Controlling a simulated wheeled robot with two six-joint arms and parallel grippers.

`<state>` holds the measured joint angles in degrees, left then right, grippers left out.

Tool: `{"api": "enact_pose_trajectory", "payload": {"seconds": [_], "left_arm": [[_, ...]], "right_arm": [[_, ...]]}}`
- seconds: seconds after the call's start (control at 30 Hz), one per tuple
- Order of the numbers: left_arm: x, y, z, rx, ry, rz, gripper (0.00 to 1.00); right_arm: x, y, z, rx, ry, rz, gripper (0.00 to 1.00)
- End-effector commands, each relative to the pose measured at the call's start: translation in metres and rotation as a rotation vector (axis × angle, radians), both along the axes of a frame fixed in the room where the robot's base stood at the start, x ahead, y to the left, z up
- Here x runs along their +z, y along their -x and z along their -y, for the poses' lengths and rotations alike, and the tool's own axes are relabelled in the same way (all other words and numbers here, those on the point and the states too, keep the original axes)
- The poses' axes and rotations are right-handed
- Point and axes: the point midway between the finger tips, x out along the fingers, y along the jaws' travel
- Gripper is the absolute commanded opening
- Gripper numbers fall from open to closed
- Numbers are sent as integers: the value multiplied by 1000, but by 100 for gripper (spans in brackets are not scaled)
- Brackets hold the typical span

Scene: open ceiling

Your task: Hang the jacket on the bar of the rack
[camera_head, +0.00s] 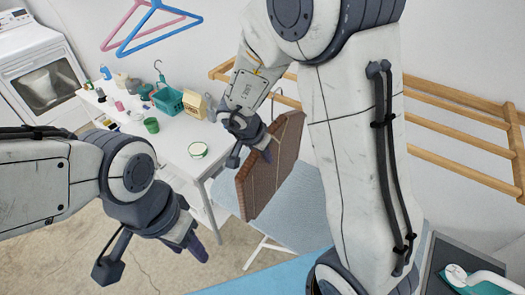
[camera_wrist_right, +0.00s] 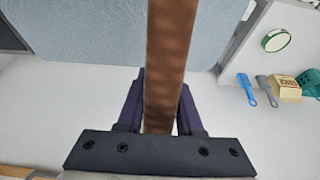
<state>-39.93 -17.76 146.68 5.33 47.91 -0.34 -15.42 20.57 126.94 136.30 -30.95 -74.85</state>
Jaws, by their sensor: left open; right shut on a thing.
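The brown jacket (camera_head: 270,168) hangs as a flat, stiff-looking panel in the middle of the head view, with a thin hook showing above it. My right gripper (camera_head: 262,148) is shut on its upper left edge. In the right wrist view the jacket (camera_wrist_right: 170,60) is a brown strip running between the two purple fingers of the right gripper (camera_wrist_right: 160,108). The wooden rack (camera_head: 455,102) with its long bars is on the wall at the right, partly hidden by my right arm. My left gripper (camera_head: 196,247) is open and empty at the lower left, above the floor.
Pink and blue hangers (camera_head: 160,38) hang on the wall.

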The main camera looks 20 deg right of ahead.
Motion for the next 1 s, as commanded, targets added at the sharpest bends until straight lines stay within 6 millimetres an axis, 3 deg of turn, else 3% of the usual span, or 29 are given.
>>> {"api": "enact_pose_trajectory", "payload": {"seconds": [0.47,0.5,0.6,1.0], "left_arm": [[-2,0,0,1,0,0,50],[-2,0,0,0,0,0,50],[-2,0,0,0,0,0,50],[0,0,0,0,0,0,50]], "right_arm": [[-6,0,0,1,0,2,0],[-6,0,0,1,0,2,39],[-6,0,0,1,0,2,70],[2,1,-3,1,0,2,70]]}}
